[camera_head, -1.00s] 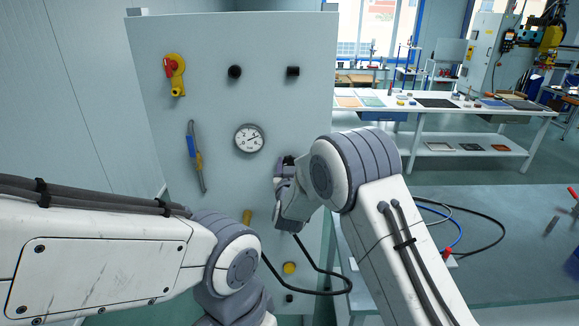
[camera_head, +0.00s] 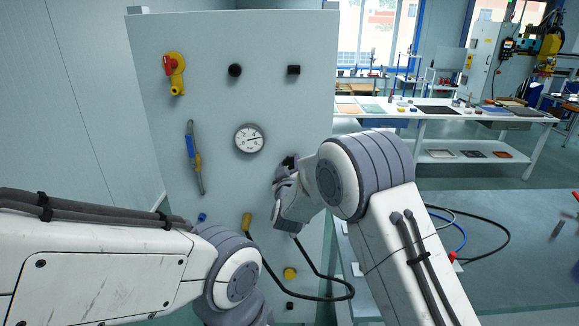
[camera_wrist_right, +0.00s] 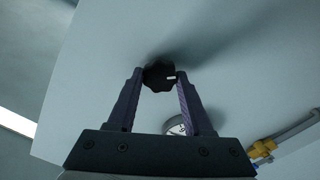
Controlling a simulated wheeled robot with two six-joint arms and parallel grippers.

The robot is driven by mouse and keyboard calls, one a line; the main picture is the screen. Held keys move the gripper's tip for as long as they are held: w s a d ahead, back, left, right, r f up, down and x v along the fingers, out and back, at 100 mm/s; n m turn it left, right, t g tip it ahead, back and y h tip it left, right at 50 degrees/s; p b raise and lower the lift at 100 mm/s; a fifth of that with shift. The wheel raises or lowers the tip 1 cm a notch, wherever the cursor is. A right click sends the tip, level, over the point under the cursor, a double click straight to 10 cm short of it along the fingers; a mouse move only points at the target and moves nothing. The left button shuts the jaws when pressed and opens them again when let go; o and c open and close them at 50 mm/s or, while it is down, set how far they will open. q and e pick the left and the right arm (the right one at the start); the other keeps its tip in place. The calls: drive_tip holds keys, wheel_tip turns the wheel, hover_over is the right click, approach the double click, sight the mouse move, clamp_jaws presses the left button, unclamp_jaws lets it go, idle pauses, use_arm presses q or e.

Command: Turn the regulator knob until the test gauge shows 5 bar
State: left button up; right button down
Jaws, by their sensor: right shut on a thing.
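The test gauge (camera_head: 249,138) is a round white dial on the upright grey panel (camera_head: 275,40). Its needle points right and slightly up; the figures are too small to read. It also shows partly in the right wrist view (camera_wrist_right: 174,128). The regulator knob (camera_wrist_right: 157,77) is dark and lobed with a white mark on its right side. My right gripper (camera_wrist_right: 159,75) has one finger on each side of it, shut on it. In the head view my right gripper (camera_head: 285,167) is at the panel right of and below the gauge, mostly hiding the knob. My left gripper is out of view.
The panel also carries a yellow valve with a red handle (camera_head: 173,72), black fittings (camera_head: 235,70), a blue-and-yellow hose piece (camera_head: 195,158) and a yellow button (camera_head: 290,273). A black hose (camera_head: 325,297) hangs below my right gripper. A bench (camera_head: 430,110) stands at the back right.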

idle(0.4)
drive_tip(key=shift+c, duration=1.5)
unclamp_jaws()
drive_tip(key=s+b, duration=0.4)
drive_tip(key=s, duration=0.6)
drive_tip(key=shift+s, duration=0.25)
